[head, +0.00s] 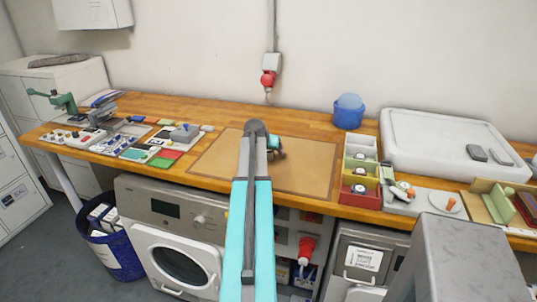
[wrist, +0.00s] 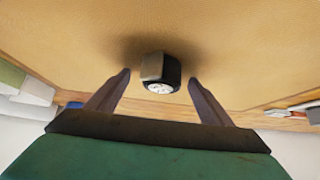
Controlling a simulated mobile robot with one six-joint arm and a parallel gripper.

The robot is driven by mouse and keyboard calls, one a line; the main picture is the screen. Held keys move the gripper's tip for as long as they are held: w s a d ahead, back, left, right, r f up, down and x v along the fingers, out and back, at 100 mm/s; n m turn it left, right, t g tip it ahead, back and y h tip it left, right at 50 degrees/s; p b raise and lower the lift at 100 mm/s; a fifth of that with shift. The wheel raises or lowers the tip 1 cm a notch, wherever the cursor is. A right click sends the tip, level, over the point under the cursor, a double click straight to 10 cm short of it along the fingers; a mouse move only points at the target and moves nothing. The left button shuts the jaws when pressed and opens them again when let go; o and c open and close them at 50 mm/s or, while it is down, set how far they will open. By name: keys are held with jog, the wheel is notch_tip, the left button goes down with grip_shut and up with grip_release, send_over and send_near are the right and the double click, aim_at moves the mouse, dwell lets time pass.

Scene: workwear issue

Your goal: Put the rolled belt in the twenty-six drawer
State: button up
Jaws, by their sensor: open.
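A small dark roll with a grey side and a round pale face (wrist: 160,76), which looks like the rolled belt, lies on the tan mat in the wrist view. My gripper (wrist: 158,82) is open, with one finger on each side of the roll and a gap at both sides. In the head view my gripper (head: 277,148) is low over the mat, partly behind my arm, and the roll cannot be made out clearly there. No drawer number is readable. White drawer fronts (head: 14,195) stand at the far left.
The tan mat (head: 215,160) is otherwise clear. Right of it stand a divided box (head: 346,180) holding small rolls, a blue tub (head: 348,117) and a large white case (head: 440,140). Tools and cards crowd the bench's left. A washing machine (head: 150,225) is below.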

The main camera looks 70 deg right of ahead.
jog(key=c, duration=1.3)
jog(key=shift+r, duration=0.15)
jog(key=shift+r+b, duration=0.6)
jog(key=shift+r, duration=1)
jog(key=w+a+b, duration=0.1)
jog(key=a, duration=0.3)
jog(key=w+a+b, duration=0.1)
jog(key=a, duration=0.4)
jog(key=w+a+r+b, duration=0.1)
jog(key=a, duration=0.3)
jog(key=shift+w+a+r, duration=0.1)
jog(key=shift+w+a, duration=0.25)
jog(key=shift+w, duration=0.05)
jog(key=shift+w+a+r, duration=0.1)
jog(key=shift+w+a, duration=0.05)
jog(key=shift+a, duration=0.3)
jog(key=shift+w+a+r, duration=0.1)
jog(key=shift+w+a, duration=0.05)
jog(key=shift+a, duration=0.25)
